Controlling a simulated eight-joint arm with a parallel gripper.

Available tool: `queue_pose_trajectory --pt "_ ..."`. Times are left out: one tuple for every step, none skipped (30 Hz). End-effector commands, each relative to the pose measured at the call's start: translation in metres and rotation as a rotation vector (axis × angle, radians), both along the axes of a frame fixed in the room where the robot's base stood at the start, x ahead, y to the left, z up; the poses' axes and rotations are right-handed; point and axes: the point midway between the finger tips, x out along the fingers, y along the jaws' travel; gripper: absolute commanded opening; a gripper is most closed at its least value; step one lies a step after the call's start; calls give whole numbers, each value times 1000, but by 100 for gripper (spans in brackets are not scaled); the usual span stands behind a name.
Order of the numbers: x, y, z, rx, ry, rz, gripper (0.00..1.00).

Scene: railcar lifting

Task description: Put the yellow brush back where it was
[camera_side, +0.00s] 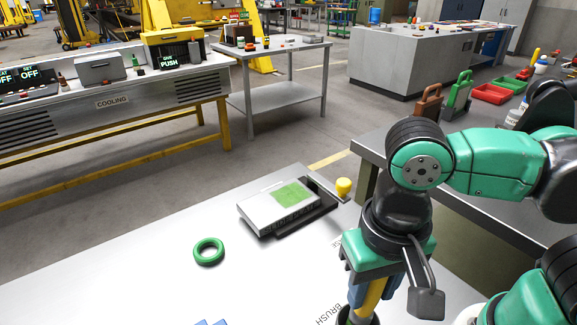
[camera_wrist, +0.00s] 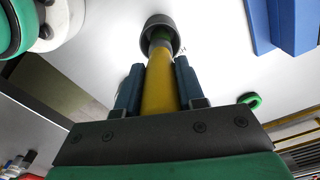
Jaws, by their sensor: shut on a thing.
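The yellow brush (camera_side: 370,296) is upright between the blue fingers of my gripper (camera_side: 375,291), at the bottom of the side view. In the wrist view, the brush's yellow handle (camera_wrist: 160,88) runs between the two fingers (camera_wrist: 158,80), which are shut on it. The brush's green lower part enters a dark round cup (camera_wrist: 153,27). The cup also shows in the side view (camera_side: 366,321), cut by the bottom edge. A printed BRUSH label (camera_side: 328,314) is on the table left of it. I cannot tell whether the brush rests on the cup's bottom.
A green ring (camera_side: 208,252) lies on the light table (camera_side: 140,285). A grey box with a green top patch (camera_side: 262,215) stands on a dark base, with a yellow knob (camera_side: 343,187) behind. Blue blocks (camera_wrist: 262,22) lie near the cup. The table's left part is clear.

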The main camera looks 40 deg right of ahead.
Motion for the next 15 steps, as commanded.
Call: queue_pose_trajectory --pt "0 0 -6 0 0 0 0" --pt "0 0 -9 0 0 0 0" --pt "0 0 -13 0 0 0 0" --pt "0 0 -15 0 0 0 0" --pt "0 0 -17 0 0 0 0" --pt "0 0 -18 0 0 0 0" --pt "0 0 -19 0 0 0 0" --pt "0 0 -19 0 0 0 0" --pt "0 0 -20 0 0 0 0" --pt "0 0 -20 0 0 0 0" --pt "0 0 -19 0 0 0 0" --pt "0 0 -19 0 0 0 0" --pt "0 0 -19 0 0 0 0" --pt "0 0 -19 0 0 0 0" --pt "0 0 -20 0 0 0 0"
